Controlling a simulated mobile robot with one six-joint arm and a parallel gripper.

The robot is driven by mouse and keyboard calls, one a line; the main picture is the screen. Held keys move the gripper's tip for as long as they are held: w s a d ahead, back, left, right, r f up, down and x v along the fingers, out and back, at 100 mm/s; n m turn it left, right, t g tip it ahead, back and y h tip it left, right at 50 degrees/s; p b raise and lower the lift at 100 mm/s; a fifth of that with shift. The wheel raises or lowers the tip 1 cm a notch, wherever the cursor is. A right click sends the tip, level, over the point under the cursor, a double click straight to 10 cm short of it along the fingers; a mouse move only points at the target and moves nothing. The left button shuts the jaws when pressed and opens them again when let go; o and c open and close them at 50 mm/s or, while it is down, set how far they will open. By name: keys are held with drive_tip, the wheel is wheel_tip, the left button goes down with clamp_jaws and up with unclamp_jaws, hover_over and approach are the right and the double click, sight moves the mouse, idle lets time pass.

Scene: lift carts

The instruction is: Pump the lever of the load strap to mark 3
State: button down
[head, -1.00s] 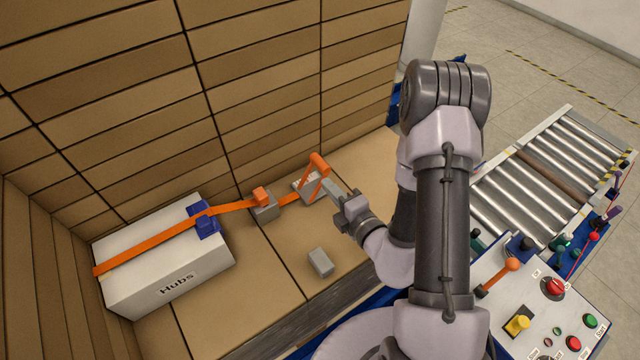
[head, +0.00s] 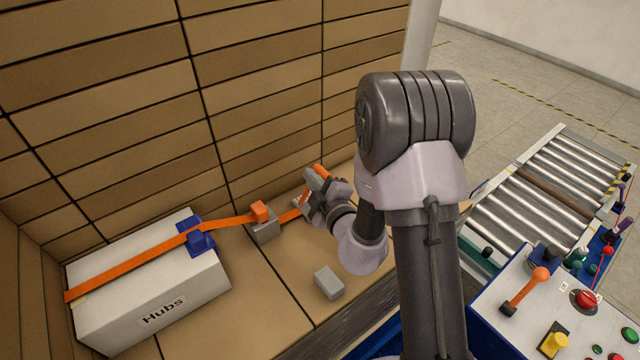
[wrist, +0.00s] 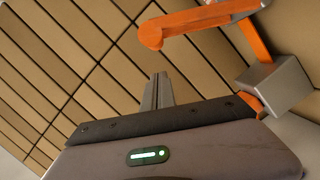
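The load strap (head: 130,265) is an orange band over a white box marked "Hubs" (head: 165,300), running right to a ratchet with an orange lever (head: 319,169). The lever stands raised, partly hidden by my gripper in the head view. In the wrist view the orange lever (wrist: 195,20) crosses the top and joins a grey block (wrist: 277,85) at right. My gripper (wrist: 157,90) has its fingers together with nothing visible between them. The fingers appear below the lever's grip end in that picture; contact cannot be told. No mark numbers are readable.
A grey block with an orange top (head: 262,222) sits along the strap. A loose grey block (head: 329,283) lies on the deck. Stacked brown cartons (head: 90,100) wall the back. A control panel (head: 560,310) and roller conveyor (head: 560,185) stand at right.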

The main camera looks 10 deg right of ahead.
drive_tip(key=shift+w+d+f+b, duration=0.15)
drive_tip(key=shift+d+f, duration=0.2)
drive_tip(key=shift+d, duration=0.2)
drive_tip(key=shift+w+d+f+b, duration=0.15)
drive_tip(key=shift+d+f, duration=0.2)
drive_tip(key=shift+d, duration=0.2)
drive_tip(key=shift+w+d+f, duration=0.1)
drive_tip(key=shift+d, duration=0.05)
drive_tip(key=shift+d+p, duration=0.1)
drive_tip(key=shift+p, duration=0.25)
